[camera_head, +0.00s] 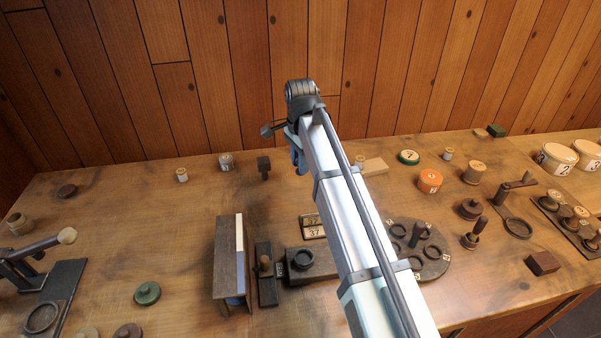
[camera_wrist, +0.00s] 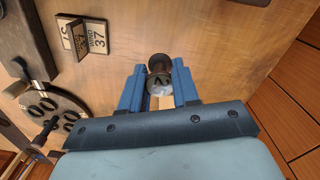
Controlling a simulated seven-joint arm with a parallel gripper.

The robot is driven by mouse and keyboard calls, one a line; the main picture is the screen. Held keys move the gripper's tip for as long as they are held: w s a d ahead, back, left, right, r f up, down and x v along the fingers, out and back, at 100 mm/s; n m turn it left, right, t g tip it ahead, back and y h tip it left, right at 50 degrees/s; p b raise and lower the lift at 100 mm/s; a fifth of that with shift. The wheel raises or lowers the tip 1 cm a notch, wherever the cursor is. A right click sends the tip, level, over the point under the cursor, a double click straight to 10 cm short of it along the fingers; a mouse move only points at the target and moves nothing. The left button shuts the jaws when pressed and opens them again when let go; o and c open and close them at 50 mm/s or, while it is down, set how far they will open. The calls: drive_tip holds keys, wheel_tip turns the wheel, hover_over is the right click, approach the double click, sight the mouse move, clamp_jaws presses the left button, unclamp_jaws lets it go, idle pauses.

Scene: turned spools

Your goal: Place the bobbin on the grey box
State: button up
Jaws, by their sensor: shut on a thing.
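My gripper (camera_wrist: 159,85) has two blue fingers and is shut on a bobbin (camera_wrist: 158,66), a small dark brown spool with a pale lower end, in the wrist view. In the head view my gripper (camera_head: 298,158) is above the back of the bench, and the arm hides the bobbin. A low dark greyish block (camera_head: 325,266) with a ring on top lies nearer the front, partly behind my arm. It seems to show at the upper left of the wrist view (camera_wrist: 22,40). I cannot tell surely whether it is the grey box.
A tall brown-and-white box (camera_head: 228,262) stands left of the block. A number plaque (camera_head: 314,226) and a round disc with rings (camera_head: 435,262) lie near my arm. The left middle is fairly clear.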

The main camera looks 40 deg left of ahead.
drive_tip(key=shift+a+r, duration=0.1)
drive_tip(key=shift+r, duration=0.45)
drive_tip(key=shift+s+a+r, duration=0.15)
drive_tip(key=shift+s+r, duration=0.05)
drive_tip(key=shift+s, duration=0.05)
drive_tip(key=s+a+n, duration=0.1)
drive_tip(key=s+a, duration=0.3)
wheel_tip(320, 180, up, 4)
hover_over(225, 157)
drive_tip(key=shift+d+f, duration=0.1)
drive_tip(key=shift+f, duration=4.4)
drive_tip(key=shift+f, duration=0.15)
drive_tip(key=o, duration=1)
